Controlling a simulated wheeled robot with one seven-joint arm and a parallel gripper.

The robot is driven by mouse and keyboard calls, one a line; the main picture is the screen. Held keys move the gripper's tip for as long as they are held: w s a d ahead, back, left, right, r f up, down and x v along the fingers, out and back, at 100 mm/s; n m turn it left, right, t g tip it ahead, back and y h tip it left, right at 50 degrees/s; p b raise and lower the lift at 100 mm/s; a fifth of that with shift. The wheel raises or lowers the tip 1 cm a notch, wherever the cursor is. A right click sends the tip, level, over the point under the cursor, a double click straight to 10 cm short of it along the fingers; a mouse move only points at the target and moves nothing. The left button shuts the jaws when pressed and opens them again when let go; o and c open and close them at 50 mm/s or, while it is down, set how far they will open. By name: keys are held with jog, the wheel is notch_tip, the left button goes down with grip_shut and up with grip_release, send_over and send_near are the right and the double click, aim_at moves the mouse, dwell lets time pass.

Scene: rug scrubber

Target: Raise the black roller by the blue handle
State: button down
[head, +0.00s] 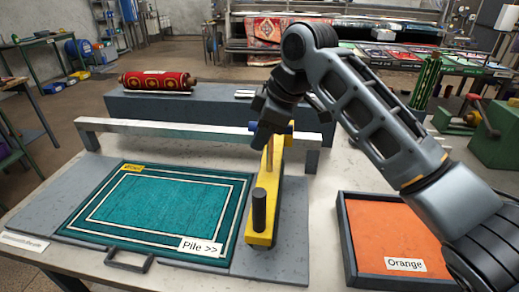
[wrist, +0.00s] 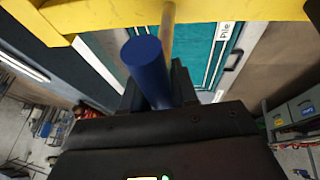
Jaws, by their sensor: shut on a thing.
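The blue handle (wrist: 148,68) stands between my gripper's fingers (wrist: 155,92) in the wrist view, and my gripper is shut on it. In the head view my gripper (head: 265,132) is at the far end of a yellow bar (head: 263,220), and only a bit of blue (head: 253,126) shows beside it. The yellow bar also crosses the top of the wrist view (wrist: 240,11). A copper-coloured rod (head: 269,155) runs by the handle. A black cylinder (head: 259,209) stands at the bar's near end.
A teal rug (head: 150,205) lies on a grey board left of the bar. A metal beam (head: 180,128) spans behind it. A rolled red rug (head: 157,81) rests on a grey block. An orange-floored tray (head: 345,245) is at the right.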

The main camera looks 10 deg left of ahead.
jog(key=shift+r, duration=0.4)
jog(key=c, duration=1.1)
grip_release()
jog(key=shift+o, duration=0.7)
jog(key=shift+f, duration=0.1)
jog(key=b+v, duration=0.1)
jog(key=v, duration=0.7)
jog(key=shift+d+f, duration=0.1)
